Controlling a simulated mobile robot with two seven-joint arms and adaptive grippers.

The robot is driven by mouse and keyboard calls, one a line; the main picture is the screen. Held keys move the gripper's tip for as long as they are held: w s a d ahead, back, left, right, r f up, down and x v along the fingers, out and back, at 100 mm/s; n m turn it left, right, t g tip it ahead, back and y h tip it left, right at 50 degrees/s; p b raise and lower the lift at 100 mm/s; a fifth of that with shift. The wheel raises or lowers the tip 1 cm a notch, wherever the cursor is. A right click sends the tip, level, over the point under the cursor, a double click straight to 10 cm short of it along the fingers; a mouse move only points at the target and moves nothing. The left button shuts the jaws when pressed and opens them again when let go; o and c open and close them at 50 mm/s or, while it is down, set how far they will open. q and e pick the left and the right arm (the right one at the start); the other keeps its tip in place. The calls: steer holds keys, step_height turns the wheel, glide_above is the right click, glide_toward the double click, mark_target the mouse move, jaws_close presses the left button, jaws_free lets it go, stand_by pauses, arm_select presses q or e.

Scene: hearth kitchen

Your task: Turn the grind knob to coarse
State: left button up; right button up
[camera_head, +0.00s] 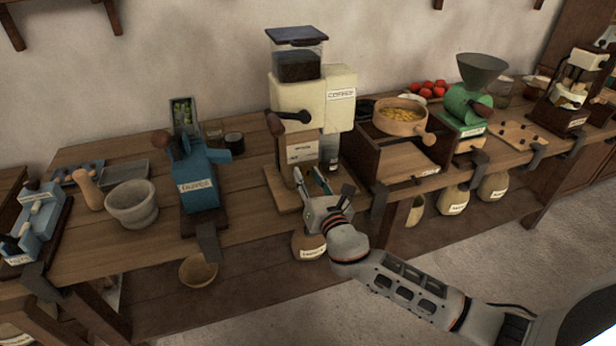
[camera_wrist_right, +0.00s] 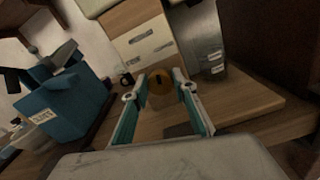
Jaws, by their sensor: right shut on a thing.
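The cream coffee grinder (camera_head: 299,103) with a "COFFEE" label stands on a wooden base (camera_head: 284,195) in the middle of the bench. My right gripper (camera_head: 311,172) reaches to its lower front. In the right wrist view, a round orange-brown knob (camera_wrist_right: 160,88) with a dark mark sits between the fingertips of my right gripper (camera_wrist_right: 161,76). The fingers are shut on it, one on each side. Behind it is a wooden front with pale label plates (camera_wrist_right: 145,47); their writing is too small to read. The knob is mostly hidden in the head view. My left gripper is out of view.
A blue mill (camera_head: 197,178) and a stone mortar (camera_head: 133,203) stand to the left. A wooden box (camera_head: 404,151) with a round sieve (camera_head: 399,115) stands close on the right, before a green mill (camera_head: 465,105). A dark crank handle (camera_head: 290,117) juts from the coffee grinder above my gripper.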

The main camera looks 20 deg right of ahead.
steer(key=m, duration=0.4)
steer(key=shift+d+f+m, duration=0.1)
steer(key=shift+m, duration=0.2)
steer(key=m, duration=0.4)
steer(key=shift+d+m, duration=0.1)
steer(key=shift+m, duration=0.2)
steer(key=o, duration=1.1)
steer(key=shift+c, duration=0.2)
steer(key=s, duration=1.2)
steer(key=shift+d, duration=0.2)
